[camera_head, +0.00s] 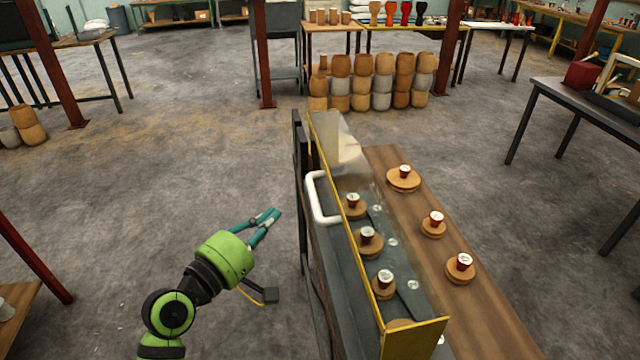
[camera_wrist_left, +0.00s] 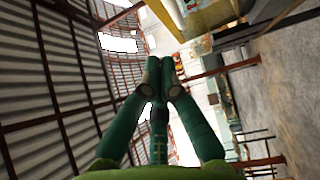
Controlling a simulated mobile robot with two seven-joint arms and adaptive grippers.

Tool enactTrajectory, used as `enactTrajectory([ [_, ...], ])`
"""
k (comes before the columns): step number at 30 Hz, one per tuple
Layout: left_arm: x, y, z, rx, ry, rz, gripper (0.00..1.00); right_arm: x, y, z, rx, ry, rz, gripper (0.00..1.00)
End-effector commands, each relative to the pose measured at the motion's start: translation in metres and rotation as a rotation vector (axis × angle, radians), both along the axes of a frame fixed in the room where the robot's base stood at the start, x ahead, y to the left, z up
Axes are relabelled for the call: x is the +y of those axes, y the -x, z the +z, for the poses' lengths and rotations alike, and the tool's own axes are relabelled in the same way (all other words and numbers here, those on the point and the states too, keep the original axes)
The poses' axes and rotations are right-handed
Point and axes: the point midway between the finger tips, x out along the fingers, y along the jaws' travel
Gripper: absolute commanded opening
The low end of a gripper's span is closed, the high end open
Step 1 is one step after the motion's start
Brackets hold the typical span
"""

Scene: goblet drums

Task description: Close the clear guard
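The clear guard (camera_head: 345,150) is a see-through panel with yellow edges, lying along the left part of the bench. Several small red-capped pieces on wooden discs show through or beside it. Its white handle (camera_head: 318,198) is on the left side, facing my left arm. I cannot tell the panel's exact tilt. My left gripper (camera_head: 274,214) is left of the handle, apart from it, pointing up and right. Its teal fingers come together at the tips with nothing between them, as the left wrist view (camera_wrist_left: 160,70) also shows. My right gripper is out of view.
The wooden bench top (camera_head: 400,235) carries more red-capped pieces on discs right of the guard. A dark post (camera_head: 299,165) stands at the guard's far left. Stacked drums (camera_head: 370,80) are behind. Open floor (camera_head: 180,150) lies around my left arm.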

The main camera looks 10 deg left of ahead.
Motion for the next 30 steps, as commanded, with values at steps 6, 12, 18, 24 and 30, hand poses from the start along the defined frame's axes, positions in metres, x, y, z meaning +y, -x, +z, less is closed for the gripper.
enactTrajectory([
  [6, -0.018, -0.044, 0.006, -0.002, 0.002, 0.000, 0.00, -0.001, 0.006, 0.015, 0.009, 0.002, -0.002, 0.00],
  [12, -0.034, -0.081, 0.007, -0.001, -0.001, 0.000, 0.00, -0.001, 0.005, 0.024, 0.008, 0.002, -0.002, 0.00],
  [18, -0.060, -0.089, 0.007, -0.001, 0.000, 0.000, 0.00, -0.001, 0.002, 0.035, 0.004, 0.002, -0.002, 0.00],
  [24, -0.069, -0.093, 0.005, -0.003, -0.004, 0.000, 0.00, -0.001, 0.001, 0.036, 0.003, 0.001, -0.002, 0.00],
  [30, -0.069, -0.093, 0.005, -0.003, -0.004, 0.000, 0.00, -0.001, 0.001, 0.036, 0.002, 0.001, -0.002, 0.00],
])
